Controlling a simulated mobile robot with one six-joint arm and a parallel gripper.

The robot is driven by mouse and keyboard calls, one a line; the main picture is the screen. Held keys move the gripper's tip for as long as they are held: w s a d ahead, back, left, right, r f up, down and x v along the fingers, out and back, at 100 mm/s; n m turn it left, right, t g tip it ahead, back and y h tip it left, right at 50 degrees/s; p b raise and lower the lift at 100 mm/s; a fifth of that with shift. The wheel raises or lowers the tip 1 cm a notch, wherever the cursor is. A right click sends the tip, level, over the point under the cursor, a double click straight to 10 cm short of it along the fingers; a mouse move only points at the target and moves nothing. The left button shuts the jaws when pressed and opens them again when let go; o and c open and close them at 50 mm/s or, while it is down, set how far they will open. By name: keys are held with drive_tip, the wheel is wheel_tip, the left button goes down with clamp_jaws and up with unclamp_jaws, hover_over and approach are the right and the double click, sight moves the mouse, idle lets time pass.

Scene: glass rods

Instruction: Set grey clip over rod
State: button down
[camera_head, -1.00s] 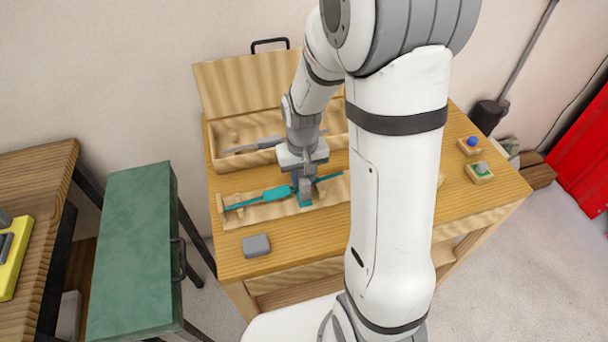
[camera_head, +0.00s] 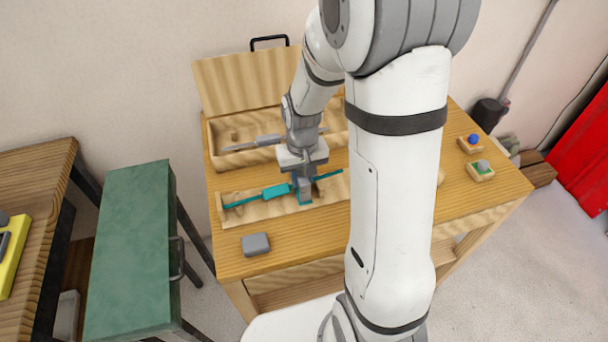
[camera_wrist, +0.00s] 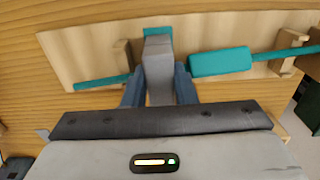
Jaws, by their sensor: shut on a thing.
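A teal rod with a thick middle part (camera_head: 276,191) lies lengthwise along a shallow wooden tray (camera_head: 262,212); its thick part shows at right in the wrist view (camera_wrist: 220,62). My gripper (camera_head: 305,192) is over the tray, just right of the thick part in the head view. In the wrist view its blue fingers (camera_wrist: 158,90) are shut on the grey clip (camera_wrist: 158,70), which crosses the rod's line and hides that stretch. A teal piece (camera_wrist: 158,32) shows past the clip's far end. I cannot tell whether the clip touches or surrounds the rod.
Behind the tray stands an open wooden case (camera_head: 222,160) with a grey rod inside. A grey block (camera_head: 256,244) sits near the table's front left. Small wooden holders (camera_head: 480,176) stand at right. A green-topped stand (camera_head: 132,250) is left of the table.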

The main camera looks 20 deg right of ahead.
sight(302, 176)
drive_tip(key=shift+f, duration=0.15)
drive_tip(key=c, duration=1.5)
unclamp_jaws()
drive_tip(key=shift+o, duration=0.2)
wheel_tip(302, 176, up, 11)
drive_tip(key=p, duration=0.8)
